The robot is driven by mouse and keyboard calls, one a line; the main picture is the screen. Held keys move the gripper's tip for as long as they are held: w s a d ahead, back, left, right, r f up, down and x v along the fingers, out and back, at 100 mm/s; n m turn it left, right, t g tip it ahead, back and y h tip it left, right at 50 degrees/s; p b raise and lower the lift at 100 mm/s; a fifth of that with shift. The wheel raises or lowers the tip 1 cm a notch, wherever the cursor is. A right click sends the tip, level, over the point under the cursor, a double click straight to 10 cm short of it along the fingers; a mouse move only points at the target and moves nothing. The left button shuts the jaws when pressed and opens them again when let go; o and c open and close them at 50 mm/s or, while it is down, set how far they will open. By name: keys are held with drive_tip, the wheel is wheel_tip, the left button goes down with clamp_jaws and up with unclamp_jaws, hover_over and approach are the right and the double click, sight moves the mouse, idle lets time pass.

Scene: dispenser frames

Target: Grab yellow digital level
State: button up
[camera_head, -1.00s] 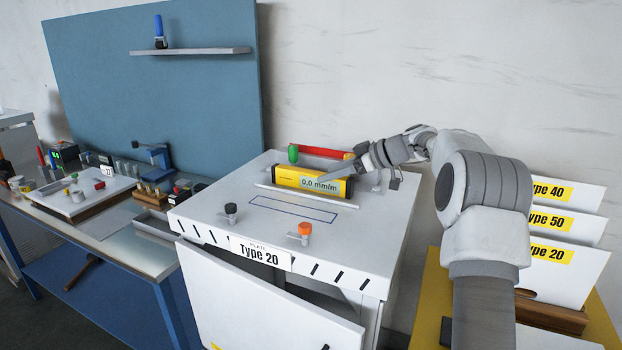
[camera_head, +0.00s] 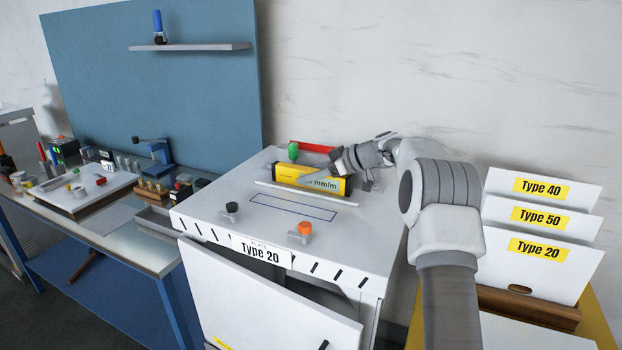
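The yellow digital level (camera_head: 290,174) lies on the white top of the cabinet marked Type 20 (camera_head: 215,207), behind a thin pale bar (camera_head: 305,194). Its grey display is partly covered, and only "mm/m" shows. My gripper (camera_head: 345,178) is at the right part of the level, in front of and over it. One finger crosses the display and another part hangs near the level's right end. Whether the fingers touch the level or how wide they stand I cannot tell.
A red bar (camera_head: 312,147) and a green knob (camera_head: 293,151) are behind the level. A black knob (camera_head: 231,208) and an orange knob (camera_head: 305,229) stand in front. White Type plates (camera_head: 530,265) stand at right. A cluttered bench is at left.

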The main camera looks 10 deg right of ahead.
clamp_jaws()
drive_tip(key=shift+r, duration=0.2)
